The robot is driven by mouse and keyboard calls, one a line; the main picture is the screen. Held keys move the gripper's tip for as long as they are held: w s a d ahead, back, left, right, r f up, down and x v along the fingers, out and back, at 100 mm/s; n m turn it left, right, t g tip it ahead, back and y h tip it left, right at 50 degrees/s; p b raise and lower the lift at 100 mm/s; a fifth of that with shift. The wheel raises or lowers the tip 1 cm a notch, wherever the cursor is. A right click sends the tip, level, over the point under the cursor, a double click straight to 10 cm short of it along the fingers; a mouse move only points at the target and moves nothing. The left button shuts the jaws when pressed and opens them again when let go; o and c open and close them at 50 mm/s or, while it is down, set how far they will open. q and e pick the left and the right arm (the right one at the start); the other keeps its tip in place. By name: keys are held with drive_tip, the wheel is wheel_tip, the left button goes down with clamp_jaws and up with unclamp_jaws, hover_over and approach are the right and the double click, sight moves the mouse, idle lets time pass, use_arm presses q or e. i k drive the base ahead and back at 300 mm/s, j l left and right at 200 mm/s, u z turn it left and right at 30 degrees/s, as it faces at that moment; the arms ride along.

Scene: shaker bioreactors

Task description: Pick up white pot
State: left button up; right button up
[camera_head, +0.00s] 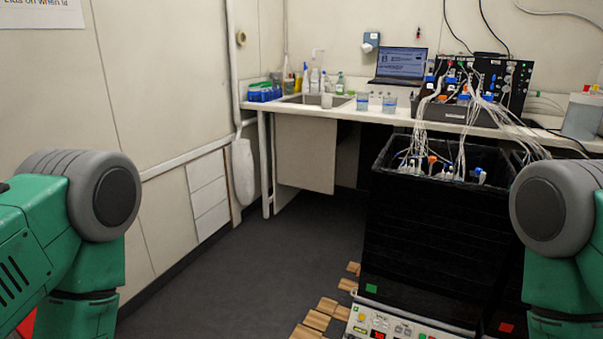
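A small white cup-like pot (326,101) stands on the bench at the front edge of the sink. It is small in this view, and I cannot tell whether it is the white pot of the task. A larger pale, translucent container (582,116) stands on the bench at the far right. My green and grey arm parts show at the left and right edges. Neither gripper is in view, and both are far from the bench as far as the arms show.
Bottles, beakers (389,104) and a laptop (399,65) are on the bench. Dark floor (240,270) is clear ahead.

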sight(326, 98)
drive_tip(key=i+j+u, duration=0.3)
drive_tip(key=i, duration=0.7)
drive_tip(key=i+j+u, duration=0.15)
drive_tip(key=i+u, duration=0.2)
drive_tip(key=i, duration=0.65)
drive_tip(key=i+z, duration=0.4)
drive_tip(key=i, duration=0.2)
drive_tip(key=i+j+z, duration=0.25)
drive_tip(key=i+z, duration=0.15)
drive_tip(key=i, duration=0.15)
